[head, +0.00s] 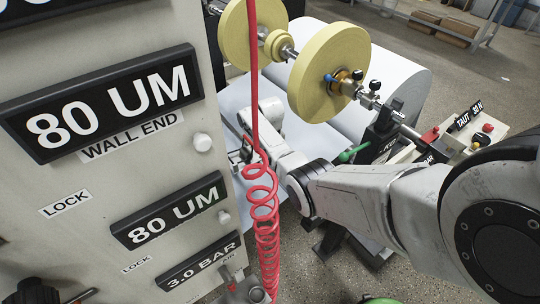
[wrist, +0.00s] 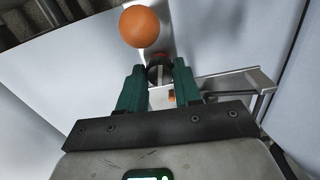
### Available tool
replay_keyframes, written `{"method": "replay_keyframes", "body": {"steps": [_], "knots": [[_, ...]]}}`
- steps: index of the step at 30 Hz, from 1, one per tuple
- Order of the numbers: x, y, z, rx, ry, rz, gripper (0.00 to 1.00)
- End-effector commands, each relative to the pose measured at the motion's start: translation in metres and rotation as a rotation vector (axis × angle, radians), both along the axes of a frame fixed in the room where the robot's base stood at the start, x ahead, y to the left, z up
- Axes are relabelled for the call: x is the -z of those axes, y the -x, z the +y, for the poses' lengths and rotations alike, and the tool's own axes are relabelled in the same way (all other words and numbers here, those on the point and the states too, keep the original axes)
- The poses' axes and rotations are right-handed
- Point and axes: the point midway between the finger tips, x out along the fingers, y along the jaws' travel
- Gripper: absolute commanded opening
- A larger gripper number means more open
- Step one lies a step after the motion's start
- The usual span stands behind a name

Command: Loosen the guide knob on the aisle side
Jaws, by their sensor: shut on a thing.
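In the wrist view, the two dark green fingers of my gripper (wrist: 158,84) are closed in on a dark round knob (wrist: 158,70) at their tips. The fingers hide part of the knob. The frames do not show which side it is on, or whether it has turned. In the head view, my arm reaches from the right to behind the red coiled hose. The fingertips and the knob cannot be made out there.
An orange ball (wrist: 145,27) is just beyond the fingertips. A pale metal bracket (wrist: 235,80) is to their right. In the head view, a red coiled hose (head: 262,195) hangs before my wrist. A panel with 80 UM displays (head: 110,105) fills the left. A white roll (head: 400,85) is behind.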

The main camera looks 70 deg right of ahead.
Motion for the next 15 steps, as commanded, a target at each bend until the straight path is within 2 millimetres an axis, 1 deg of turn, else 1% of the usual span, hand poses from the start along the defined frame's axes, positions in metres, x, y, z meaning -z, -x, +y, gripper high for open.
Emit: {"method": "replay_keyframes", "body": {"steps": [7, 15], "knots": [[-0.0008, -0.0011, 0.0001, -0.069, 0.001, -0.002, 0.03], [-0.0007, -0.0012, -0.0001, -0.083, 0.002, -0.003, 0.03]]}}
